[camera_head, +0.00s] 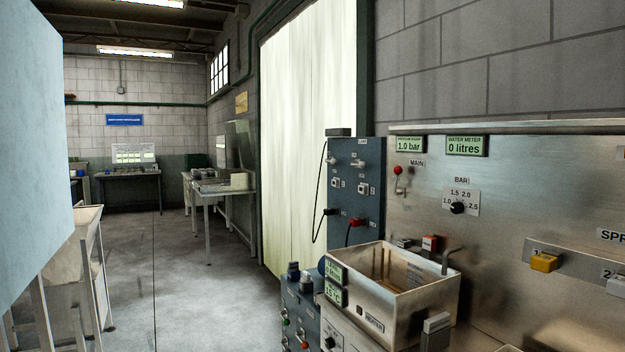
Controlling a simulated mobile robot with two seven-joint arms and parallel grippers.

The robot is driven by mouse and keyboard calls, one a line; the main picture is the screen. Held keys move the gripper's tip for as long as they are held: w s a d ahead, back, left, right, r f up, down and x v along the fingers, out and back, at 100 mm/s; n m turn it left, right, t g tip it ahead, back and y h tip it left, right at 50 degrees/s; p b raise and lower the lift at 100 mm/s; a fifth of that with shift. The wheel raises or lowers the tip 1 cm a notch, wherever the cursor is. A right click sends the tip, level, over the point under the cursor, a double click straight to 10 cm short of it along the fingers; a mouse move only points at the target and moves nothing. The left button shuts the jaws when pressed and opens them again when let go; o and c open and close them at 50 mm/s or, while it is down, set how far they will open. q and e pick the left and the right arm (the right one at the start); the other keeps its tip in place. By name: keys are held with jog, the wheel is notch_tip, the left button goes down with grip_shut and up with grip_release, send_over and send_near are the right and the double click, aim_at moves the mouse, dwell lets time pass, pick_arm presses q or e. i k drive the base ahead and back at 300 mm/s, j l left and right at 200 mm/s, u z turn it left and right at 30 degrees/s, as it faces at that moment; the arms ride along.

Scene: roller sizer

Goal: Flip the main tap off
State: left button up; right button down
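The main tap looks like a small pale toggle switch (401,188) on the steel panel (530,185), right of centre, near a "MAIN" label (417,163). A round red knob or lamp (398,170) sits just above it. The toggle is too small to tell its position. A green display (409,144) above reads 1.0 bar, and the water meter (466,146) reads 0 litres. Neither of my grippers is in view.
A black pressure knob (457,208) and a yellow block (545,262) are on the same panel. An open steel tank (408,298) stands below, in front of the panel. A blue-grey switch box (350,190) is to the left. Open floor (190,270) lies left of centre.

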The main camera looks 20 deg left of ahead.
aim_at(397, 169)
jog(key=u, duration=0.15)
jog(key=i+j, duration=0.3)
jog(key=i+j+z, duration=0.15)
jog(key=i+j, duration=0.15)
jog(key=j, duration=0.2)
jog(key=i+j, duration=0.3)
jog(key=j, duration=0.15)
jog(key=i+j+z, duration=0.15)
jog(key=i+j, duration=0.15)
jog(key=j, duration=0.15)
jog(key=i+j, duration=0.25)
jog(key=j, duration=0.25)
jog(key=i+j+z, duration=0.15)
jog(key=i+j, duration=0.15)
jog(key=j, duration=0.15)
jog(key=i+j, duration=0.25)
jog(key=j, duration=0.25)
jog(key=i+j+z, duration=0.1)
jog(key=i+j, duration=0.15)
jog(key=j, duration=0.25)
jog(key=k+l, duration=0.1)
jog(key=l+z, duration=0.05)
jog(key=l, duration=0.05)
